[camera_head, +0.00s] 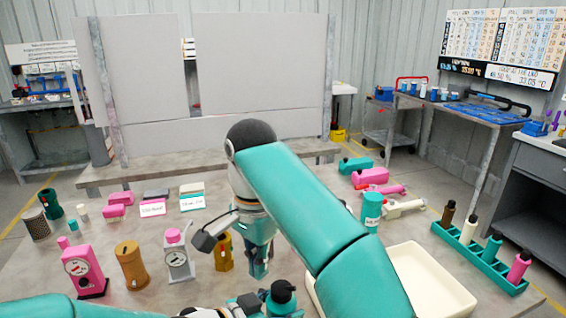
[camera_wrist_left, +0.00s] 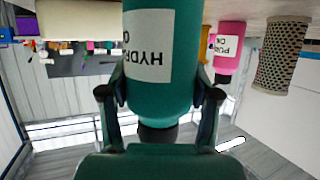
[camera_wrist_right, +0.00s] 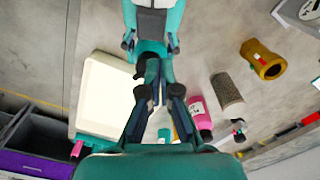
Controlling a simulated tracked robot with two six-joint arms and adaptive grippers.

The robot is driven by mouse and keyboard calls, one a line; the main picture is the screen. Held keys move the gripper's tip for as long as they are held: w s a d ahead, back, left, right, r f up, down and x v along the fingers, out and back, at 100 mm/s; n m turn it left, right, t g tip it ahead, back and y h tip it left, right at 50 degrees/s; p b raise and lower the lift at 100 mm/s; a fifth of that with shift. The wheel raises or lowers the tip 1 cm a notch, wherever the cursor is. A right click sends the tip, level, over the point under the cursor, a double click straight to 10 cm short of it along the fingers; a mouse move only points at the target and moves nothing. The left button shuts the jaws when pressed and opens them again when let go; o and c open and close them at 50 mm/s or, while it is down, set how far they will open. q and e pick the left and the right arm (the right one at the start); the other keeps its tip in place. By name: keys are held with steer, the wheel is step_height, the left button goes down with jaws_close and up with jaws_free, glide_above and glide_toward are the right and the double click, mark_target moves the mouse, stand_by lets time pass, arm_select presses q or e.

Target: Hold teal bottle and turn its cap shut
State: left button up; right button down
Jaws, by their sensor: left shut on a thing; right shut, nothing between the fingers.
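The teal bottle (camera_wrist_left: 160,95) fills the middle of the left wrist view, with a white label and a dark cap (camera_wrist_left: 157,133). My left gripper (camera_wrist_left: 158,98) is shut on its sides. In the head view the dark cap (camera_head: 282,291) shows at the bottom, by my left gripper (camera_head: 262,304), and the bottle body is mostly hidden. My right gripper (camera_head: 258,268) points down, a little behind and left of the cap in that view, shut and empty. In the right wrist view my right gripper (camera_wrist_right: 152,72) is close to my left gripper (camera_wrist_right: 151,44). I cannot tell whether they touch.
A cream tray (camera_head: 455,296) lies at the right, partly behind my right arm. A teal rack (camera_head: 466,256) with several bottles stands beyond it. A labelled teal container (camera_head: 371,210) stands behind my right arm.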

mark_target(273, 294)
steer(key=shift+s+d+f, duration=0.3)
steer(key=shift+d+f, duration=0.2)
steer(key=shift+f, duration=0.5)
steer(key=shift+s+d+f, duration=0.3)
steer(key=shift+d+f, duration=0.2)
steer(key=shift+f, duration=0.55)
steer(key=shift+s+d+f, duration=0.3)
steer(key=shift+d+f, duration=0.2)
steer(key=shift+f, duration=0.5)
steer(key=shift+w, duration=0.2)
steer(key=shift+w+a, duration=0.1)
steer(key=shift+a, duration=0.15)
steer(key=shift+w+a, duration=0.55)
steer(key=shift+a, duration=0.1)
steer(key=shift+w+a, duration=0.1)
steer(key=shift+w, duration=0.2)
